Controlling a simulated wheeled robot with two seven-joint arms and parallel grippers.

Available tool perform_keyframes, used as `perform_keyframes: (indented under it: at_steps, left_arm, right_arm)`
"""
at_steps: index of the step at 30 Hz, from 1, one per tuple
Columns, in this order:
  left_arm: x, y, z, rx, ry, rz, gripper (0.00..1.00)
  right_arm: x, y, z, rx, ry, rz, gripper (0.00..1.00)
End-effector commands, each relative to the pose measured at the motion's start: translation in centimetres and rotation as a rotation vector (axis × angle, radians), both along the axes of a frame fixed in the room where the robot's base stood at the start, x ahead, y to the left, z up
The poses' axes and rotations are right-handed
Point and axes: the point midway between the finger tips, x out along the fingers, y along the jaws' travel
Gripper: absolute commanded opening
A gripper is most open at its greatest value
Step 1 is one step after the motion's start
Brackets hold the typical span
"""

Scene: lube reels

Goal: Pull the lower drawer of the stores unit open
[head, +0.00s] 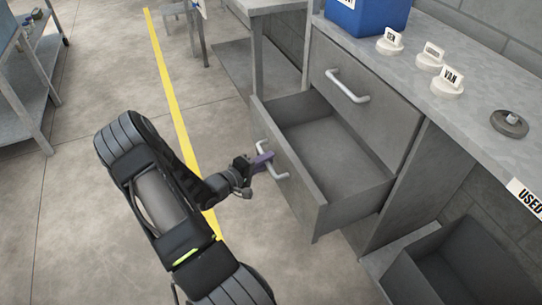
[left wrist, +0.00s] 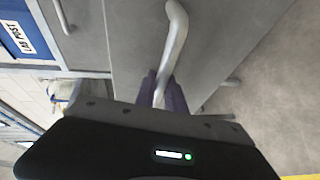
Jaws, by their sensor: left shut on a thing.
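The stores unit is grey, with two drawers under its worktop. Its lower drawer (head: 322,205) stands well out of the unit and looks empty inside. The upper drawer (head: 362,100) is closed and has a white bar handle (head: 347,87). My left gripper (head: 262,161) is shut on the lower drawer's handle (head: 274,160), at the front of the open drawer. The left wrist view shows the same handle (left wrist: 175,40) running between the purple fingers (left wrist: 161,92). My right gripper is in neither view.
A blue bin (head: 368,15), white labelled caps (head: 447,82) and a dark round part (head: 510,123) are on the worktop (head: 470,100). A grey open bin (head: 455,262) stands low at the right. Floor (head: 80,220) is clear at the left.

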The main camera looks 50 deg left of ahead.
Motion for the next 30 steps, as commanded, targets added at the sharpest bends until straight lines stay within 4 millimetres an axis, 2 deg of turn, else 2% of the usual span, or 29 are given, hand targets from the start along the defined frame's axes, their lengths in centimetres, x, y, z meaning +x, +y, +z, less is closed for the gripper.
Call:
perform_keyframes:
  at_steps: [5, 6, 13, 23, 30]
  left_arm:
    - [0.0, 0.1, -0.1, 0.000, 0.003, 0.001, 0.00]
    - [0.0, 0.1, -0.1, 0.000, 0.003, 0.001, 0.17]
    - [0.0, 0.1, 0.0, 0.001, 0.001, 0.001, 0.36]
    - [-0.2, 0.0, 0.1, 0.002, 0.001, 0.001, 0.36]
    - [-3.1, -0.2, 0.7, 0.001, 0.003, 0.003, 0.36]
  right_arm:
    - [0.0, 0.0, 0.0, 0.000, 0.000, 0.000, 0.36]
    - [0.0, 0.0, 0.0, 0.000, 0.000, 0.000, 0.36]
    - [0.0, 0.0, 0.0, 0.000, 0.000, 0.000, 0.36]
    - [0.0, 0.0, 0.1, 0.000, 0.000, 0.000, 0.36]
    - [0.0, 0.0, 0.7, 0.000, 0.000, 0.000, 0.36]
